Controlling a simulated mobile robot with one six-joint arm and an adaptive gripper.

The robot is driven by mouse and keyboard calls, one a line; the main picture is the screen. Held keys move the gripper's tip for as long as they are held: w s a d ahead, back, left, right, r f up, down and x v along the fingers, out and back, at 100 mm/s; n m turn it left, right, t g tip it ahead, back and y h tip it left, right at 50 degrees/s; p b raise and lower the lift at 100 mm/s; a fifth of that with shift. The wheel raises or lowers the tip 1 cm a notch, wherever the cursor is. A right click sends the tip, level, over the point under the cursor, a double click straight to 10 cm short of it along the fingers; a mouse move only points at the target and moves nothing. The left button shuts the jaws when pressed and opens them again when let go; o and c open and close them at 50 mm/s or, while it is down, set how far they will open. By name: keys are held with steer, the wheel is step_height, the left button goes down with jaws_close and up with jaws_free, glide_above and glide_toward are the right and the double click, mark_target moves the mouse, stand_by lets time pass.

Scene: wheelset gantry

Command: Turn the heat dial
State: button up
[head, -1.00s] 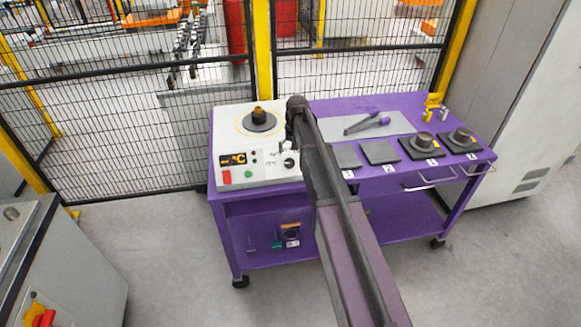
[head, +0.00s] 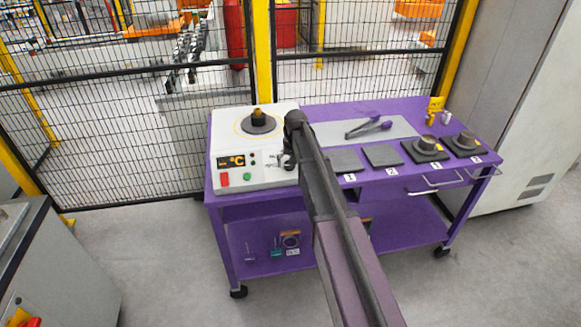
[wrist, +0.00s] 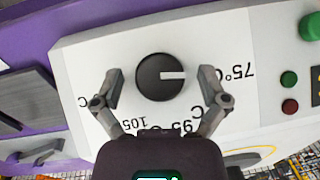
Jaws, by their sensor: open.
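The heat dial (wrist: 160,77) is a round black knob with a white pointer line on the white panel of the heater. In the wrist view its pointer aims right, toward the "75°C" mark; "95" and "105" marks show lower down. My gripper (wrist: 162,82) is open, with one finger on each side of the dial and a visible gap on both sides. In the head view my gripper (head: 285,160) is at the front right of the white heater (head: 265,181), and my arm hides most of the dial there.
The heater stands on a purple cart (head: 330,180). Tongs (head: 368,127) lie on a grey mat. Black pads line the cart's right side. A mesh fence stands behind.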

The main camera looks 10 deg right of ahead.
steer(key=c, duration=1.1)
steer(key=shift+c, duration=0.2)
steer(key=m+y, duration=0.1)
steer(key=m, duration=0.1)
steer(key=m+t+y+b, duration=0.1)
steer(key=m+y, duration=0.1)
steer(key=shift+s+d+f+b, duration=0.1)
steer(key=shift+s+f+b, duration=0.05)
steer(key=shift+b, duration=0.15)
steer(key=shift+m+t+y+b, duration=0.45)
steer(key=shift+m+y, duration=0.25)
steer(key=shift+m, duration=0.4)
